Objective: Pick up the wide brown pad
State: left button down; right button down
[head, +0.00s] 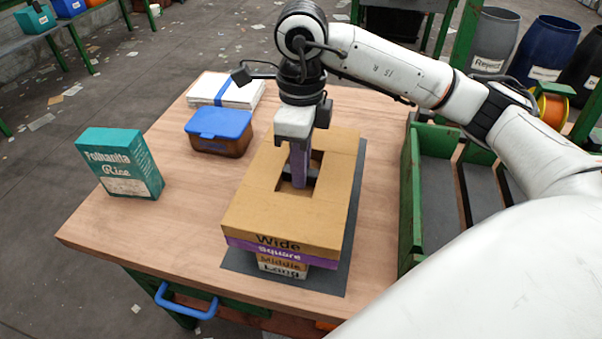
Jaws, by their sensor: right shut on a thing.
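The wide brown pad (247,211), marked "Wide", lies flat on top of a stack and has a rectangular opening in its middle. Below it lie a purple pad marked "Square" (268,251), a brown one marked "Middle" (283,262) and a pale one marked "Long" (284,270). My right gripper (300,172) points down into the opening and is shut on a purple upright piece there. Whether this piece belongs to the Square pad is hidden. The wide pad surrounds the fingers. My left gripper is not in view.
The stack stands on a dark mat (340,245) on a wooden table (170,225). A blue-lidded box (218,125), a white bundle (238,95) and a teal rice box (120,163) stand to the left. A green-sided tray (412,195) stands at the right.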

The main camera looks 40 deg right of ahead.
jog(key=shift+r, duration=0.15)
notch_tip(320, 180, up, 10)
jog(key=p, duration=0.2)
dwell(0.5)
